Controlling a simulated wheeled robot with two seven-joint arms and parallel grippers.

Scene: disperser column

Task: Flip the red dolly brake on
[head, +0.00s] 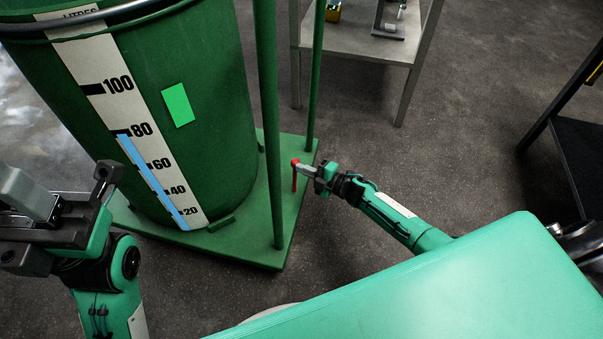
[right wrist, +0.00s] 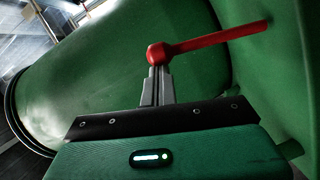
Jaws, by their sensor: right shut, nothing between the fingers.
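The red dolly brake (head: 294,176) is a lever with a round hub at the right edge of the green dolly (head: 286,215). In the head view its arm points down the picture. In the right wrist view the red brake (right wrist: 205,44) has its hub just beyond my fingertips and its arm reaching to the upper right. My right gripper (head: 304,169) is shut and empty, with its tips (right wrist: 158,72) at the hub; I cannot tell whether they touch. My left gripper (head: 30,195) is at the lower left, away from the brake, its grey fingers seemingly together.
A green drum (head: 215,130) with a litre scale stands on the dolly. Green posts (head: 268,110) rise beside it, close to the brake. A grey table (head: 350,38) stands at the back and a dark stand (head: 580,150) at the right. The floor between is clear.

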